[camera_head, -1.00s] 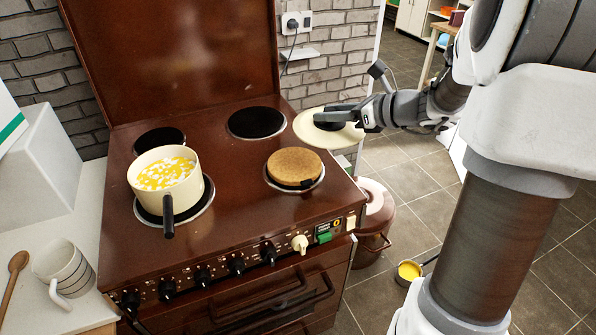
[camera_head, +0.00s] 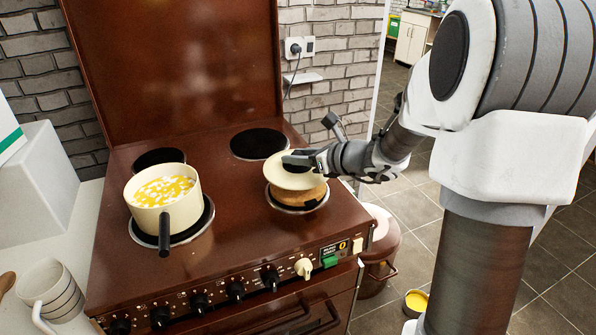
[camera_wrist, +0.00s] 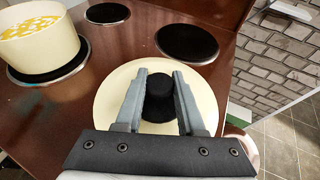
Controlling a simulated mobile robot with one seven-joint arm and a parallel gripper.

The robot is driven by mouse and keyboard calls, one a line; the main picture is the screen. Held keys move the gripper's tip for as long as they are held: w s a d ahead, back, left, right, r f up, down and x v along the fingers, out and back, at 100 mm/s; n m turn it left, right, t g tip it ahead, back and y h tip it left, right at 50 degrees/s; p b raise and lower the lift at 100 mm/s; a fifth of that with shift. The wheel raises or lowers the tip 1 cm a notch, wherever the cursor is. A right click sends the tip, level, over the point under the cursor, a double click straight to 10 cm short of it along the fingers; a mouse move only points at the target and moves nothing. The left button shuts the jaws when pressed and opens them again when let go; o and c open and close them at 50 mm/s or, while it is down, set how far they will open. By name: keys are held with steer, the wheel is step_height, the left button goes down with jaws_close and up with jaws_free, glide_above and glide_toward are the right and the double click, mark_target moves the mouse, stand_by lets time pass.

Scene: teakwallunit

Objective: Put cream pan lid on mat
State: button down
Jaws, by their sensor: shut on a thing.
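The cream pan lid (camera_head: 278,177) is a round pale disc with a black knob. My gripper (camera_head: 298,163) is shut on the knob, and in the wrist view the two fingers (camera_wrist: 160,92) stand on either side of it. The lid (camera_wrist: 108,92) fills the lower middle of the wrist view. The round brown cork mat (camera_head: 300,196) lies on the front right hob of the brown stove. The lid is over the mat and covers its back and left part. I cannot tell whether the lid touches the mat.
A cream pot (camera_head: 163,188) with yellow and white contents stands on the front left hob, its black handle pointing forward. The back right hob (camera_head: 259,143) is bare. A striped mug (camera_head: 50,293) stands on the left counter. A brown pot (camera_head: 380,258) is beside the stove.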

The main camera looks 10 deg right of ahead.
mark_target(305, 168)
steer(key=shift+f+b, duration=0.5)
steer(key=shift+f, duration=1.2)
steer(key=shift+f, duration=0.2)
steer(key=c, duration=0.5)
jaws_free()
steer(key=shift+r, duration=0.1)
steer(key=shift+r, duration=0.15)
steer(key=shift+p+v, duration=1.25)
steer(key=shift+v, duration=4.75)
